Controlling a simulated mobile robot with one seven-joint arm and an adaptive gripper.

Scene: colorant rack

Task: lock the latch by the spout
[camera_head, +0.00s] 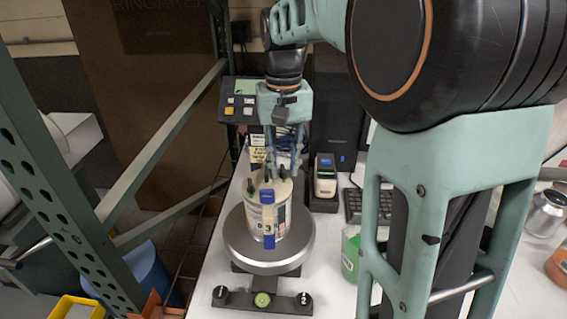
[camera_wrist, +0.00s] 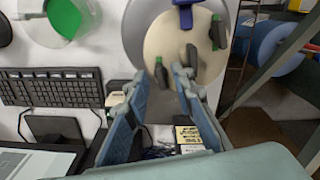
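A cream-lidded can (camera_head: 285,221) stands upright on the round grey plate (camera_head: 240,255) in the head view; its lid (camera_wrist: 165,40) also shows in the wrist view. A blue piece (camera_head: 268,229) runs down its near side, and its top (camera_wrist: 185,14) shows on the lid's far edge in the wrist view. Several dark upright latch pieces stand on the lid, one (camera_wrist: 161,75) at the near rim, another (camera_wrist: 192,57) to its right. I cannot tell which part is the spout. My gripper (camera_wrist: 160,77) is open, its fingertips either side of the near-rim piece, contact unclear.
A green metal frame (camera_head: 60,215) stands at the left. A control box with a display (camera_head: 242,100) is behind the can. A dark device (camera_head: 325,180), a keyboard (camera_head: 372,207) and a green-filled container (camera_head: 350,255) are to the right on the white table.

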